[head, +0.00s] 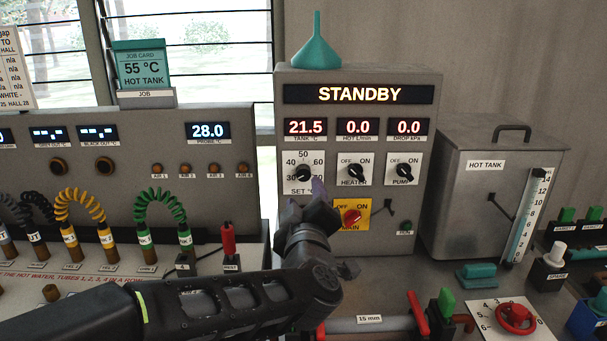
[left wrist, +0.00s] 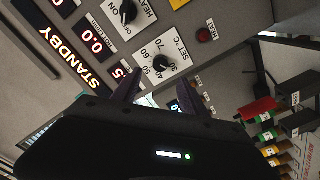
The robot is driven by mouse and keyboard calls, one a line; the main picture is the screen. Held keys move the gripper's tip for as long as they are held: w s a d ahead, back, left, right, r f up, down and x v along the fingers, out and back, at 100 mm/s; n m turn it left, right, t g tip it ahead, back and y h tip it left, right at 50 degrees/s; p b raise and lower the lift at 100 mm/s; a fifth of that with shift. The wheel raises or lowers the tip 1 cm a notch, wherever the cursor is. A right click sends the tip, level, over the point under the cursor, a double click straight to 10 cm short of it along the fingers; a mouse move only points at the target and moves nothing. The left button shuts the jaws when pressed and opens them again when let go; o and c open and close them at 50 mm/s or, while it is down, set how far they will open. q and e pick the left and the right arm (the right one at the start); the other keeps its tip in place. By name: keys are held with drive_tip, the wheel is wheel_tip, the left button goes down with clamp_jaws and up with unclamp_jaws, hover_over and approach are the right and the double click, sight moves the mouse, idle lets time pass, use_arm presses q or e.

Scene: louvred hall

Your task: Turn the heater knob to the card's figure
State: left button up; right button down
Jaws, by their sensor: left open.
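The job card (head: 143,67) reads 55 °C, HOT TANK. The heater box (head: 425,110) shows STANDBY. Its SET °C knob (head: 303,173) is black, on a white dial with figures from 30 to 70. Its exact pointing is too small to tell. The knob also shows in the left wrist view (left wrist: 162,63), beyond my fingertips. My left gripper (head: 312,200) is open and empty, just below and in front of the dial, apart from the knob. In the left wrist view its two dark fingers (left wrist: 158,92) stand apart. My right gripper is in neither view.
The HEATER switch (head: 355,174) and PUMP switch (head: 405,171) sit right of the dial. The yellow MAIN switch plate (head: 363,208) is close beside my gripper. A teal funnel (head: 316,50) stands on the box. The steel hot tank (head: 470,205) stands at right.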

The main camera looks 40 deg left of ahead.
sight(304, 176)
use_arm(q)
drive_tip(key=b+x, duration=0.1)
drive_tip(key=x, duration=0.7)
drive_tip(key=shift+w+a, duration=0.25)
drive_tip(key=shift+w, duration=0.05)
drive_tip(key=shift+w+a+f, duration=0.1)
drive_tip(key=shift+w+a, duration=0.1)
drive_tip(key=shift+w, duration=0.05)
clamp_jaws()
idle(1.2)
